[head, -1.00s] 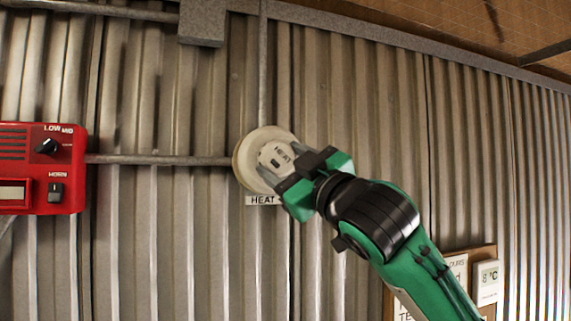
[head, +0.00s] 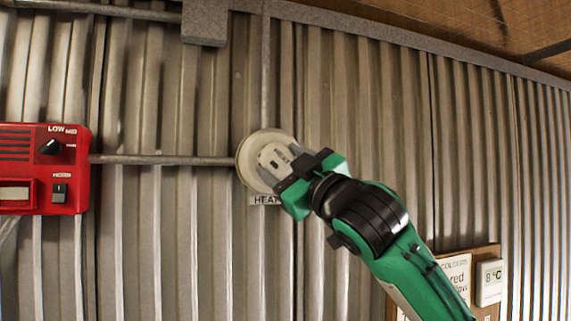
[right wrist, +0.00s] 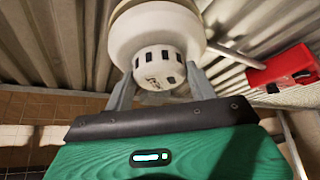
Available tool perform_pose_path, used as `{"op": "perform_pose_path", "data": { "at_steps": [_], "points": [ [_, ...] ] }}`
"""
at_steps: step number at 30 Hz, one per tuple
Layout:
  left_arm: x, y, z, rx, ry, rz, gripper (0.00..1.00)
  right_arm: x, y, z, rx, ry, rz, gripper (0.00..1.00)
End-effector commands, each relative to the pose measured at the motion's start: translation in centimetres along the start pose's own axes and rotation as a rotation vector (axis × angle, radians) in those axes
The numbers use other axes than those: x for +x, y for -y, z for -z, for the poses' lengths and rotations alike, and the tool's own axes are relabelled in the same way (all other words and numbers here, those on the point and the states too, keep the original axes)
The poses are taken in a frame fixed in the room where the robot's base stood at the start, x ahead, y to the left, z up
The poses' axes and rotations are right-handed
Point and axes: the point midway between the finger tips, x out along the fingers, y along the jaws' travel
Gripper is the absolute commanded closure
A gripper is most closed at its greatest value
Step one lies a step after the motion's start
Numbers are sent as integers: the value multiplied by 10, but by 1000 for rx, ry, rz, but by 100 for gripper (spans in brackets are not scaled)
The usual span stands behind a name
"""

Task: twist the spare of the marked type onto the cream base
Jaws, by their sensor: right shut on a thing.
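The cream base (head: 246,163) is a round disc on the corrugated wall, above a label reading HEAT (head: 264,200). A white detector head marked HEAT (head: 276,157) sits against its face. My right gripper (head: 279,168) is shut on the head, its grey fingers on either side. In the right wrist view the slotted head (right wrist: 158,66) lies between the fingertips and against the wider cream base (right wrist: 152,12). I cannot tell whether it is locked in. My left gripper is not in view.
A red control box (head: 42,168) with a knob and switch is at the left, joined to the base by a conduit (head: 165,160). A board (head: 455,275) with notices and a thermometer (head: 489,282) is at the lower right.

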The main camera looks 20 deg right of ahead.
Motion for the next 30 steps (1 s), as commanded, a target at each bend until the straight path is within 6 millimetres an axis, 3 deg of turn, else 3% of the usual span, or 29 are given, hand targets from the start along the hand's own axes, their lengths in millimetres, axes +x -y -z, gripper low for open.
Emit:
{"op": "perform_pose_path", "data": {
  "at_steps": [5,6,10,22,30],
  "points": [
    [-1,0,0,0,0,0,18,4,0,-2,0,-2,0,69],
    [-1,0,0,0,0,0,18,4,0,-2,0,-2,0,42],
    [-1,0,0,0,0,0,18,4,0,-2,0,-2,0,18],
    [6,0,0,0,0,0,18,-4,1,-4,0,0,0,18],
    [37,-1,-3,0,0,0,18,-55,4,-7,-2,-4,-2,18]
  ]
}}
